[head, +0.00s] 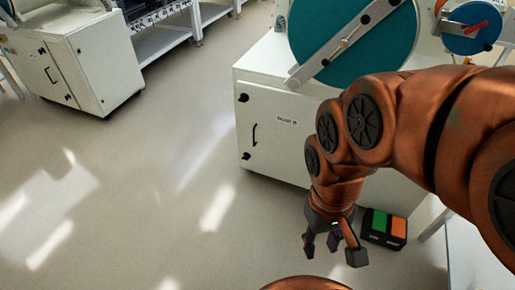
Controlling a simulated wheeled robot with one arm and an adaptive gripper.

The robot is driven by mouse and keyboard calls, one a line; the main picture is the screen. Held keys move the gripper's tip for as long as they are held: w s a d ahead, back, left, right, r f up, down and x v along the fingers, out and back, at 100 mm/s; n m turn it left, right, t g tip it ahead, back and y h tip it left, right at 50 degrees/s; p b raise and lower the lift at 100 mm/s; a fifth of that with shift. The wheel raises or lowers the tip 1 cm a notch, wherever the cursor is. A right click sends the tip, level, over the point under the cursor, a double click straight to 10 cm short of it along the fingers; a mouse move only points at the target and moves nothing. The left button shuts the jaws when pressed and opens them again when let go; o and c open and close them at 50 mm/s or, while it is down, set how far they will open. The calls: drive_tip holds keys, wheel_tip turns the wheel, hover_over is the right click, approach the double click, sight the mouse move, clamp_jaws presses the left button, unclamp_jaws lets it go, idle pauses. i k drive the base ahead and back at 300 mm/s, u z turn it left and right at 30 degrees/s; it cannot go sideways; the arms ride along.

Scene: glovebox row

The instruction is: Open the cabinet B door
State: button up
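A white cabinet (275,155) stands right of centre in the head view, with a small label (287,120) that is too small to read surely. Its front has a dark vertical handle (254,134) and two dark round fittings near the left edge. The door looks shut. Its right part is hidden behind my copper arm. My gripper (332,254) points down in front of the cabinet, lower and to the right of the handle. Its dark fingers are spread apart, with nothing seen between them. It is clear of the handle.
A black box with green and orange panels (384,227) lies on the floor just right of my gripper. A large teal disc (345,40) sits on the cabinet top. Another white cabinet (75,60) stands at upper left. The floor left of the cabinet is clear.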

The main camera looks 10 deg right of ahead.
sight(276, 124)
drive_tip(key=u, duration=0.5)
drive_tip(key=i, duration=0.45)
drive_tip(key=u, duration=0.55)
drive_tip(key=i, duration=0.85)
drive_tip(key=u, duration=0.05)
